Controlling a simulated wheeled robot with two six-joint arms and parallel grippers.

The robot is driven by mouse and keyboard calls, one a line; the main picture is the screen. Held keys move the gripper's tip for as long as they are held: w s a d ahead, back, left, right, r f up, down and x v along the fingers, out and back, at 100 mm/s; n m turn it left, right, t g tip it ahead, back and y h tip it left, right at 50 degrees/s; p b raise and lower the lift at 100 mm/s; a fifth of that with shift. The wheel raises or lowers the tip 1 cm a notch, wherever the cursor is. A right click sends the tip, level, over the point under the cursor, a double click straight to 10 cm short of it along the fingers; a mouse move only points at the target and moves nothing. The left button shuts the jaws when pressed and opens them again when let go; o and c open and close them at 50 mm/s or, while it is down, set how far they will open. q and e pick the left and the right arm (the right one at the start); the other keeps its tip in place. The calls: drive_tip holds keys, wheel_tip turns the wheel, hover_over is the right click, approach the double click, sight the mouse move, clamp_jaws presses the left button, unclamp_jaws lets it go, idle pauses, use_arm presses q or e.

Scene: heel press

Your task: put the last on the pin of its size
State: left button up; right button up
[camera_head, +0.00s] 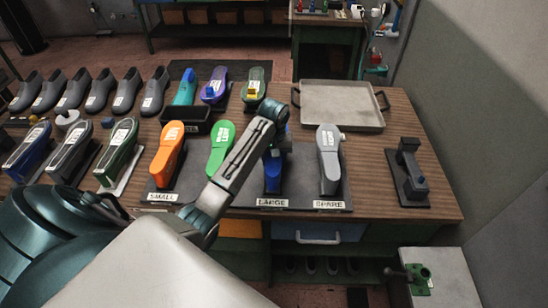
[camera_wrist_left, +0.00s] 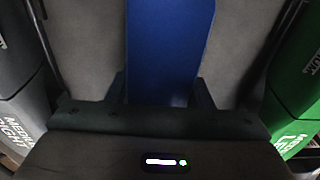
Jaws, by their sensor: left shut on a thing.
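A blue last (camera_head: 272,174) stands upright over the LARGE place of a dark pin stand (camera_head: 245,202), partly behind my left arm. In the left wrist view the blue last (camera_wrist_left: 170,50) runs between my fingers. My left gripper (camera_head: 276,142) is shut on its upper part. An orange last (camera_head: 168,150) stands at SMALL, a green last (camera_head: 219,146) beside it and a grey last (camera_head: 329,160) at SPARE. The green and grey ones flank the gripper in the wrist view. The pin under the blue last is hidden; I cannot tell whether it is seated. My right gripper is not in view.
Teal (camera_head: 185,89), purple (camera_head: 215,88) and olive-green (camera_head: 255,87) lasts stand behind, near a black bin (camera_head: 186,131). Several grey shoes (camera_head: 72,92) line the left. A metal tray (camera_head: 340,106) is empty. A black device (camera_head: 409,175) stands at right.

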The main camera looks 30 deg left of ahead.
use_arm(q)
drive_tip(key=shift+f, duration=0.3)
drive_tip(key=shift+f, duration=0.15)
idle(0.4)
drive_tip(key=o, duration=1)
drive_tip(key=shift+o, duration=1.4)
drive_tip(key=shift+f, duration=0.1)
drive_tip(key=shift+w+a+f, duration=0.1)
drive_tip(key=shift+w, duration=0.05)
